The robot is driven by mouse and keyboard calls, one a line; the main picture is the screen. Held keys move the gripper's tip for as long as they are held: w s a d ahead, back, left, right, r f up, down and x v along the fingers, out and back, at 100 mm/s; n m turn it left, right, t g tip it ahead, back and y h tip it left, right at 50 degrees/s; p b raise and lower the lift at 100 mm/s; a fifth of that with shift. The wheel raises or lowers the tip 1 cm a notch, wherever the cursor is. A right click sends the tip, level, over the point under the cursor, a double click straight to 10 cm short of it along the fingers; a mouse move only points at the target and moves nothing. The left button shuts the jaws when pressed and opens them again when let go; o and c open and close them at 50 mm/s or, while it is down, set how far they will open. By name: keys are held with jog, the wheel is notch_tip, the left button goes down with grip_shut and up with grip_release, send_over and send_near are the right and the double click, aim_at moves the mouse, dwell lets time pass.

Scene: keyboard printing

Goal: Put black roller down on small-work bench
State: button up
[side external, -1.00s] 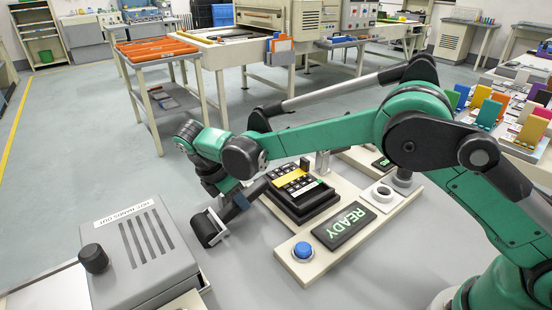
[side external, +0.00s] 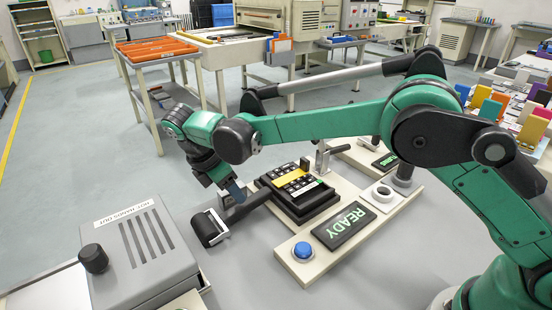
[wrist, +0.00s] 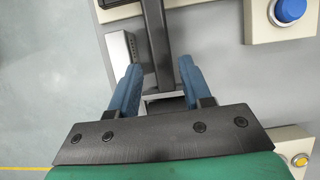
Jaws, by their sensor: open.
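The black roller (side external: 209,229), with a light metal frame and a dark handle, appears to lie on the grey bench top (side external: 250,280), between the grey box and the keypad device. Its handle points up and right in the side view. My gripper (side external: 235,194) is just above the handle, pointing down. In the wrist view my gripper (wrist: 159,82) shows two blue fingers standing apart, with the dark handle (wrist: 156,38) running between them and a gap beside each finger. The roller's drum is mostly hidden there by my gripper's mount.
A black keypad device (side external: 298,194) stands close right of the handle. A READY plate (side external: 343,226) and a blue button (side external: 303,250) are on a beige base in front. A grey box (side external: 145,255) with a black knob is to the left.

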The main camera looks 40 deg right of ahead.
aim_at(238, 210)
notch_tip(238, 210, up, 12)
jog(key=m+y, duration=0.2)
jog(key=m, duration=0.1)
jog(key=s+d+f+m+t+y, duration=0.1)
jog(key=s+d+f+m+t, duration=0.1)
jog(key=s+d+m, duration=0.4)
jog(key=s+d+f+m+t+y, duration=0.1)
jog(key=s+d+f+m+t, duration=0.1)
jog(key=s+d+m+t, duration=0.3)
jog(key=s+d+m, duration=0.2)
jog(key=s+m, duration=0.2)
jog(key=shift+s+f+y, duration=0.15)
jog(key=shift+f+y, duration=0.15)
